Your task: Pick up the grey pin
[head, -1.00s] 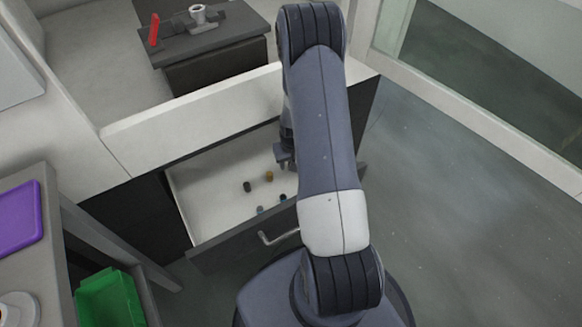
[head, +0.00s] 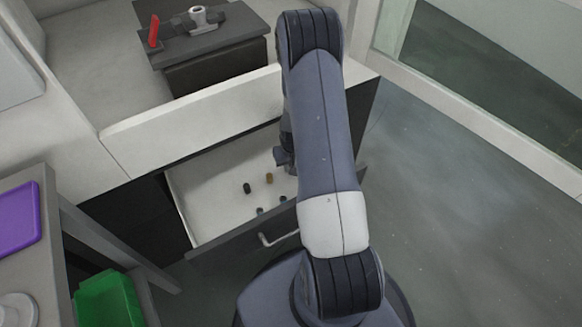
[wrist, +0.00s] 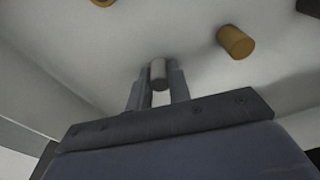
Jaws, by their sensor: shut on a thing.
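The grey pin (wrist: 158,74) is a small light-grey cylinder between my two fingertips in the wrist view. My gripper (wrist: 157,88) is shut on it, with one finger on each side. The pin looks upright and close to the drawer's white floor; I cannot tell whether it touches the floor. In the head view my gripper (head: 284,158) is inside the open drawer (head: 215,185), at its right part. The pin is hidden there by my gripper and arm.
An ochre pin (wrist: 236,42) stands close to the right of my gripper in the wrist view. A dark pin (head: 247,188) and others stand in the drawer. The drawer's front with its handle (head: 275,238) is on the near side. A green bin (head: 107,298) is at the lower left.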

